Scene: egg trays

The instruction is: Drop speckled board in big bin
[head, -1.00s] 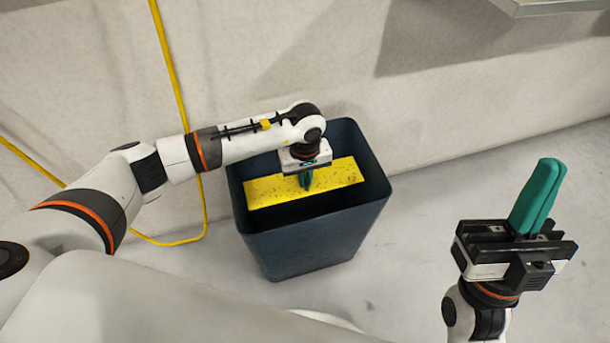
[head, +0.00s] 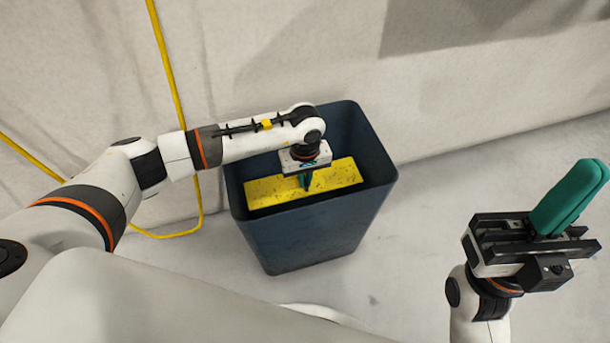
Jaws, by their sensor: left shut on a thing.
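The speckled board (head: 335,176) is a long yellow panel with dark specks. It lies within the mouth of the big bin (head: 318,233), a dark blue, open-topped container on the floor. My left gripper (head: 305,182) points down into the bin and is shut on the board near its middle. The gripper covers a part of the board, and the bin's front wall hides what is below. My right gripper (head: 568,197) is to the right of the bin, apart from it, with its teal fingers pointing up and lying close together. No object shows between them.
A pale wall (head: 460,90) stands behind the bin. A yellow cable (head: 169,75) hangs down the wall and runs on the floor left of the bin. The grey floor (head: 415,205) between the bin and my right arm is clear.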

